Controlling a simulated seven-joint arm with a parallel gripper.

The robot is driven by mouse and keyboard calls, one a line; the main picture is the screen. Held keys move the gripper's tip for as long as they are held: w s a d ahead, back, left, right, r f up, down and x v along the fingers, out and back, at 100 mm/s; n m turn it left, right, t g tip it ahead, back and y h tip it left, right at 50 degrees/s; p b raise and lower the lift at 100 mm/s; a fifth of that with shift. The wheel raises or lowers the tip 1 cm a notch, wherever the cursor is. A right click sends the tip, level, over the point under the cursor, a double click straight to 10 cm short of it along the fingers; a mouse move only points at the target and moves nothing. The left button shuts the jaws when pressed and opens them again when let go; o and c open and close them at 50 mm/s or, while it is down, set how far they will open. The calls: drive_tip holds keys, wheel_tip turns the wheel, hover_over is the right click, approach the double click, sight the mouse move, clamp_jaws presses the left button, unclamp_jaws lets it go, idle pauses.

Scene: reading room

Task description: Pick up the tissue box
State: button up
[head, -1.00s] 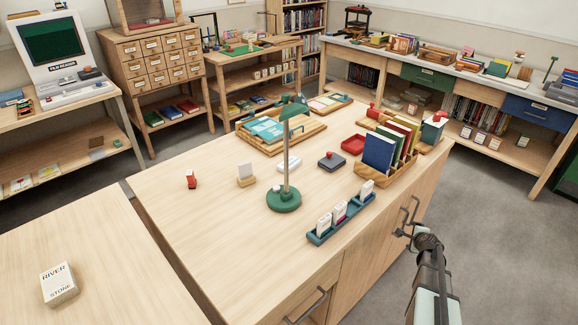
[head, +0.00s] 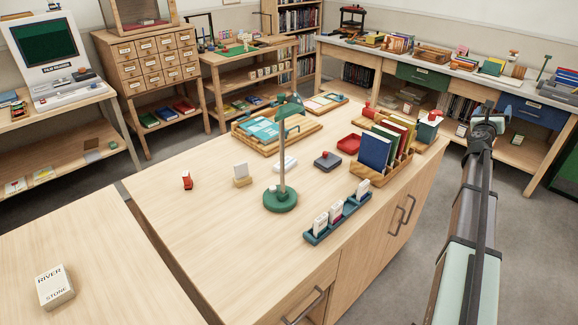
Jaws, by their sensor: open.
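I cannot make out a tissue box for certain. A small dark teal box (head: 428,130) with a white and red top stands at the far right corner of the middle table, and it may be the tissue box. My gripper (head: 492,108) is open at the end of my arm, on the right of the head view. In the picture it lies to the right of the teal box, apart from it, over the aisle before the back bench. Nothing shows between its fingers, though they are small and overlap the bench behind.
The middle table (head: 180,230) holds a green lamp (head: 281,198), a wooden rack of books (head: 372,175), a blue card holder (head: 315,237), and a red tray (head: 350,144). A white box (head: 55,288) sits on the near left table. The back bench (head: 345,48) is crowded.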

drive_tip(key=w+a+r+t+y, duration=0.1)
drive_tip(key=w+a+r, duration=0.15)
drive_tip(key=r, duration=0.25)
drive_tip(key=w+a+r+t, duration=0.1)
drive_tip(key=w+a+r, duration=0.15)
drive_tip(key=r, duration=0.35)
drive_tip(key=w+a+f+n+y, duration=0.3)
drive_tip(key=w+a+n+y, duration=0.15)
drive_tip(key=a, duration=0.35)
drive_tip(key=w+a+f+n+y, duration=0.2)
drive_tip(key=w+a+n+y, duration=0.25)
drive_tip(key=a, duration=0.45)
drive_tip(key=w+a+f+n+y, duration=0.3)
drive_tip(key=w+a+n, duration=0.15)
drive_tip(key=a, duration=0.35)
drive_tip(key=w+a+f+n+g+y, duration=0.2)
drive_tip(key=a+f+n+g+y, duration=0.25)
drive_tip(key=a, duration=0.65)
drive_tip(key=n+g+h, duration=0.5)
drive_tip(key=n+g, duration=0.8)
hover_over(286, 162)
drive_tip(key=shift+t, duration=0.25)
wheel_tip(286, 162, down, 19)
drive_tip(key=shift+w+f, duration=0.15)
drive_tip(key=shift+s+a+f+n, duration=0.2)
drive_tip(key=shift+s+n, duration=0.15)
drive_tip(key=shift+n, duration=0.05)
drive_tip(key=shift+f, duration=2.4)
drive_tip(key=shift+c, duration=0.4)
drive_tip(key=c, duration=1)
